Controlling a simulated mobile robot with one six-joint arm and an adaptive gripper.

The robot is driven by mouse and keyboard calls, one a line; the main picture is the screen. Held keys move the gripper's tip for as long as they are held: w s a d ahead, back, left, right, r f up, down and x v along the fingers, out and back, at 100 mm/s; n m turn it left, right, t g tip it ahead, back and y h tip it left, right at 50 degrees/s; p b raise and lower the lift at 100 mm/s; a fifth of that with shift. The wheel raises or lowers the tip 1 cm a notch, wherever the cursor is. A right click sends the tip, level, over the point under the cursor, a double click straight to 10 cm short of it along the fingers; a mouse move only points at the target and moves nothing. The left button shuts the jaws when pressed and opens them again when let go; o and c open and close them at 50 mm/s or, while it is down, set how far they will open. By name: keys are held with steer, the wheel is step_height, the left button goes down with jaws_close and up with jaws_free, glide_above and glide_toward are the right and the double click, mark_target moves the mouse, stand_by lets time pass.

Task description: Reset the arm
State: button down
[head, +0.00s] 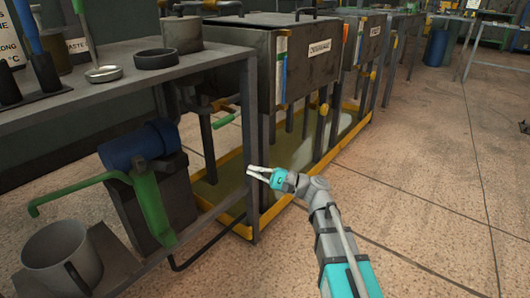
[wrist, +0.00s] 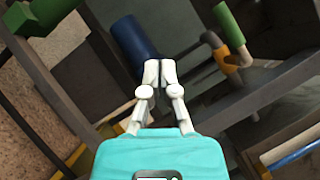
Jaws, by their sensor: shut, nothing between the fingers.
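My gripper (head: 252,172) is at the middle of the head view, at the end of my grey and teal arm. It points left, in front of a dark leg of the rack. In the wrist view my gripper (wrist: 160,66) has its two white fingers together at the tips, with nothing between them. A blue cylinder (wrist: 133,38) shows beyond the fingertips in the wrist view. I cannot tell how far the fingertips are from the rack leg.
A grey bench (head: 115,86) on the left holds a dark ring and a small dish. Below it are a blue motor (head: 139,145), a green lever (head: 80,188) and a grey mug (head: 62,258). Dark tanks (head: 310,65) stand over a yellow-rimmed tray (head: 283,207). The floor (head: 440,190) at right is clear.

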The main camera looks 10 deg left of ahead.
steer(key=shift+d, duration=0.1)
steer(key=s+d+f+n+h+p, duration=0.2)
steer(key=d+f+h+p, duration=0.1)
steer(key=d+h+p, duration=0.3)
steer(key=s+d+f+n+h+p, duration=0.2)
steer(key=d+f+h+p, duration=0.1)
steer(key=d+h+p, duration=0.3)
steer(key=s+d+r+n+h+p, duration=0.1)
steer(key=s+d+r+h+p, duration=0.1)
steer(key=d+h+p, duration=0.5)
steer(key=s+d+r+h+p, duration=0.2)
steer(key=s+d+p, duration=0.1)
steer(key=d, duration=0.9)
step_height(320, 180, up, 37)
steer(key=p, duration=3.6)
steer(key=shift+w+a, duration=0.2)
steer(key=shift+w, duration=0.05)
steer(key=shift+f, duration=0.1)
steer(key=shift+a, duration=0.1)
